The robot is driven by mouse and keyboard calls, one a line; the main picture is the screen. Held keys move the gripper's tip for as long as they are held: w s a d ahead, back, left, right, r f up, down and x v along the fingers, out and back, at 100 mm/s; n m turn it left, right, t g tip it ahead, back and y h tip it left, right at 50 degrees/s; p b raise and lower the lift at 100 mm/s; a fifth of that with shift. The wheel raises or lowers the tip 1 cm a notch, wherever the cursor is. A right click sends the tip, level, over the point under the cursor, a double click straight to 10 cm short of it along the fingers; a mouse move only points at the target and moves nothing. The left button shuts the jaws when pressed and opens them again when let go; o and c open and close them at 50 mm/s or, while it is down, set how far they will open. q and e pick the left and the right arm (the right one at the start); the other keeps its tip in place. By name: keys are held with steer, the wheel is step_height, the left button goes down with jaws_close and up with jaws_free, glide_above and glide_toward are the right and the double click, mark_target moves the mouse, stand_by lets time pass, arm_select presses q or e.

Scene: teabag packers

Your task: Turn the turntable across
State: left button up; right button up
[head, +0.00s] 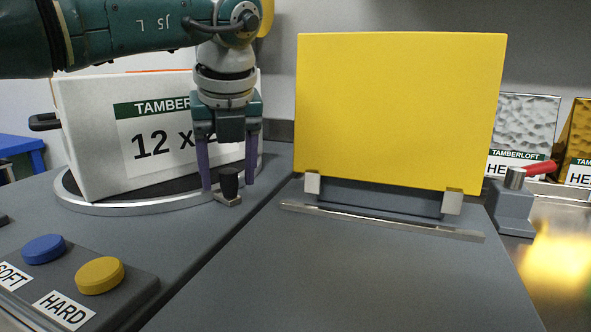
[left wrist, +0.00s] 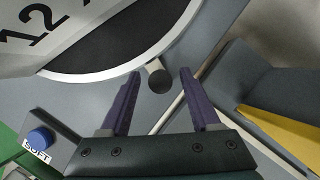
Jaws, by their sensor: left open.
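The turntable (head: 185,207) is a round dark disc with a pale metal rim on the left part of the grey worktop. A white box (head: 92,135) with a green "TAMBER..." label stands on it. A short black peg (head: 229,184) stands at the turntable's right front edge. My left gripper (head: 226,186) points down with its purple fingers open, one on each side of the peg. In the left wrist view the peg (left wrist: 159,78) shows between the open fingertips, beside the turntable's rim (left wrist: 125,67). My right gripper is not in view.
A yellow panel (head: 400,110) stands upright on the right. A button box with a blue button (head: 43,249) and a yellow button (head: 99,275) is at the front left. The grey surface (head: 330,275) before the panel is clear.

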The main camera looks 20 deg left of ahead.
arm_select(q)
steer(key=v, duration=0.9)
steer(key=shift+r+p, duration=0.3)
steer(key=shift+p, duration=0.05)
steer(key=shift+s, duration=0.1)
